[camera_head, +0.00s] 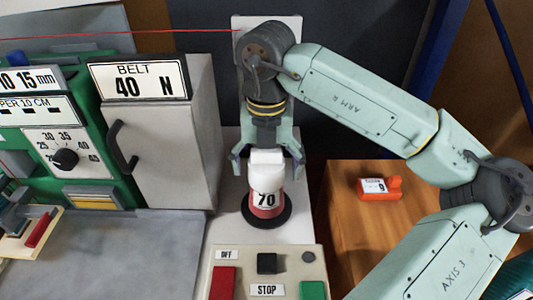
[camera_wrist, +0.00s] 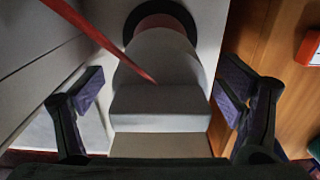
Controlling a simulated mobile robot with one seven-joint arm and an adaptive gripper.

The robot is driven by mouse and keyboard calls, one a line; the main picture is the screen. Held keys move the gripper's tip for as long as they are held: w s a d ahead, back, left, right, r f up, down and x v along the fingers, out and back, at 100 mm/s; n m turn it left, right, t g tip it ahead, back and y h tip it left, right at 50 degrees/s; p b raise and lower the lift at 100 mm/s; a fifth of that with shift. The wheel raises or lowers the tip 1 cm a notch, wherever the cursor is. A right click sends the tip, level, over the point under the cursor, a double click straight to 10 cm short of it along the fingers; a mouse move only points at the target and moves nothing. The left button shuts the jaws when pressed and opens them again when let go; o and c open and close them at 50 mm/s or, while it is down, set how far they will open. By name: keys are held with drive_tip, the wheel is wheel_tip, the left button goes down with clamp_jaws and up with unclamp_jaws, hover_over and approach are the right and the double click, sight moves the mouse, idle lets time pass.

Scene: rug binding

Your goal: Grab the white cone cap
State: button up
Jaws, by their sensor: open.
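The white cone cap (camera_head: 266,172) sits on top of a red cone marked 70 (camera_head: 265,204), which stands on a dark round base. In the wrist view the white cap (camera_wrist: 158,88) fills the middle, with a flat block-like part toward my gripper. My gripper (camera_head: 267,165) is open above and around the cap. In the wrist view one finger is left of the cap and one right, with gaps on both sides, so I see no contact. A red strand crosses in front of the cap in the wrist view.
A grey cabinet labelled BELT 40 N (camera_head: 165,140) stands close on the left. A control panel (camera_head: 268,262) with red and green buttons lies in front. An orange device (camera_head: 380,188) sits on the wooden surface (camera_head: 345,225) at right. A red thread (camera_head: 150,31) runs across the top.

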drive_tip(key=shift+c, duration=0.6)
drive_tip(key=c, duration=1.1)
